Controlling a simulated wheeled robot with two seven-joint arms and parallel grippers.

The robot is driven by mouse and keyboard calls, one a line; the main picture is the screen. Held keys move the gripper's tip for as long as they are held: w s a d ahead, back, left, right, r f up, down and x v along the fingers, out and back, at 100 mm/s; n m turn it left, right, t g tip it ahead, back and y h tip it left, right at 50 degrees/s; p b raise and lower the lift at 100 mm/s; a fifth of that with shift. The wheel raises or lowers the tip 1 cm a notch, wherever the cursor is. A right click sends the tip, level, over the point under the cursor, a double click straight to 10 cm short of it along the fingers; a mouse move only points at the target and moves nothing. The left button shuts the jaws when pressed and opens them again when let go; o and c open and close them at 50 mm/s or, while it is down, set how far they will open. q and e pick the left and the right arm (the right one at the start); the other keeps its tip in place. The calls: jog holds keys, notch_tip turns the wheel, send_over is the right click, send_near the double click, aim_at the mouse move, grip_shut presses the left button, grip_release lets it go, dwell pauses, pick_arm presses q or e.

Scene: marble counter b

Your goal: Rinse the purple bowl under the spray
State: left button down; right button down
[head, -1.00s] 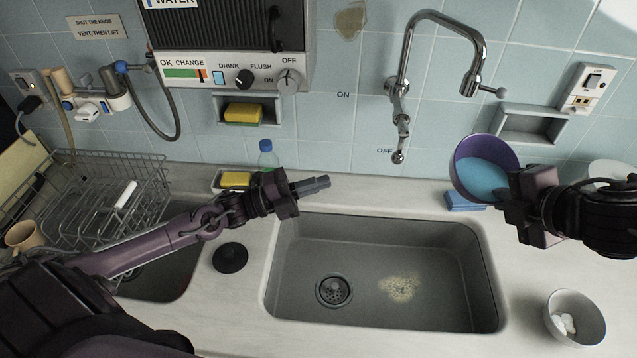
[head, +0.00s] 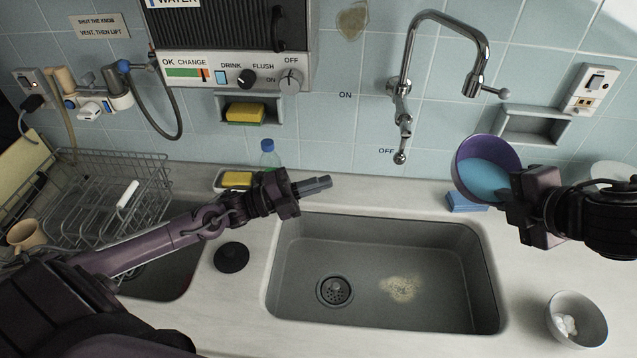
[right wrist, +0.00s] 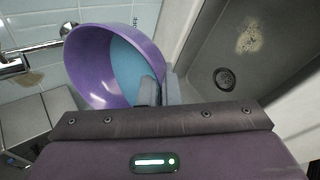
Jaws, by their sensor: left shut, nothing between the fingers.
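In the right wrist view the bowl (right wrist: 92,75) shows at the gripper fingers (right wrist: 158,92). My left gripper (head: 318,186) is shut and empty over the sink's back left edge. The faucet (head: 405,80) is on the wall between the grippers, its spout pointing down over the back of the sink. No water shows.
The grey sink (head: 385,240) is open, with a drain and a pale stain. A blue sponge (head: 466,201) lies below the bowl. A small bowl with white things (head: 590,305) stands right. A dish rack (head: 100,190) is left.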

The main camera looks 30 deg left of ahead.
jog(key=shift+r, duration=0.1)
jog(key=p+v, duration=0.3)
jog(key=v, duration=0.3)
jog(key=shift+s+p, duration=0.35)
jog(key=shift+p, duration=0.05)
jog(key=shift+w, duration=0.1)
dwell(0.9)
